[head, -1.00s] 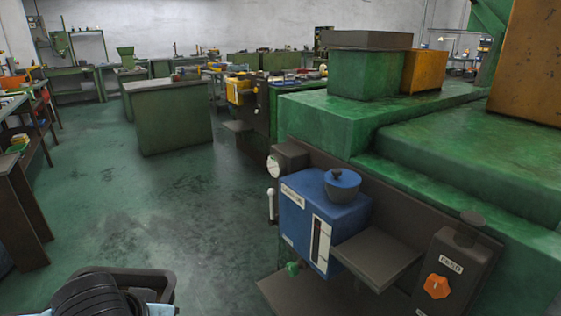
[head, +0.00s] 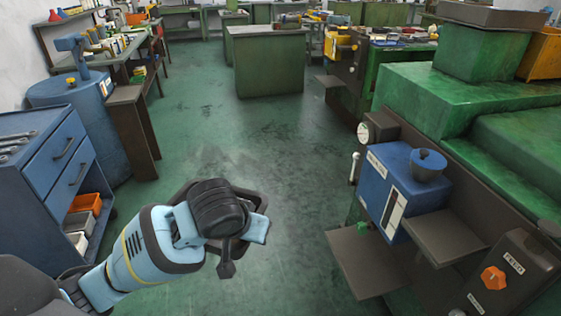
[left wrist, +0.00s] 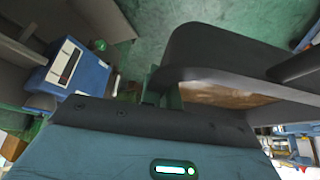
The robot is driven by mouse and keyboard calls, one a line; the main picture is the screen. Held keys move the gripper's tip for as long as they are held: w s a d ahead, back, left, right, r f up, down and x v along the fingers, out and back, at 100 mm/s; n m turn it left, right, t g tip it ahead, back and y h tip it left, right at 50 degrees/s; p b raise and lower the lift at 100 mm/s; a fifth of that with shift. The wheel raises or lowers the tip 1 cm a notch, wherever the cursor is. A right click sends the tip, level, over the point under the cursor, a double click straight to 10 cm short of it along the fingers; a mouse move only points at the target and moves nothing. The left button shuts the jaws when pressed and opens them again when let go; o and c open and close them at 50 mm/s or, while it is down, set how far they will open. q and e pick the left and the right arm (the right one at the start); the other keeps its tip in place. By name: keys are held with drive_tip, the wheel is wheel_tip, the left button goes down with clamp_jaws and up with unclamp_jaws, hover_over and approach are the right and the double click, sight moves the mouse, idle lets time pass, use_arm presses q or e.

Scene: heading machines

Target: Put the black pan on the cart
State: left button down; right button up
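The black pan (left wrist: 215,50) is close up in the left wrist view, a dark, deep-walled pan with a brown patch inside. My left gripper (left wrist: 168,95) is at its near wall and appears shut on it; the contact is partly hidden. In the head view my left gripper (head: 228,215) is at lower centre, held over the floor, and covers most of the pan (head: 186,189), whose dark rim shows behind it. A blue cart (head: 42,160) with drawers stands at the left, with wrenches on its top. My right gripper is not in view.
A green machine (head: 420,95) with a blue box (head: 392,185) and brown shelves stands at the right. A blue drum (head: 75,120) and brown bench (head: 135,115) stand behind the cart. Green floor (head: 230,130) is clear between them.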

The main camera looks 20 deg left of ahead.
use_arm(q)
drive_tip(key=s+f, duration=1)
drive_tip(key=f, duration=0.2)
drive_tip(key=shift+a, duration=0.1)
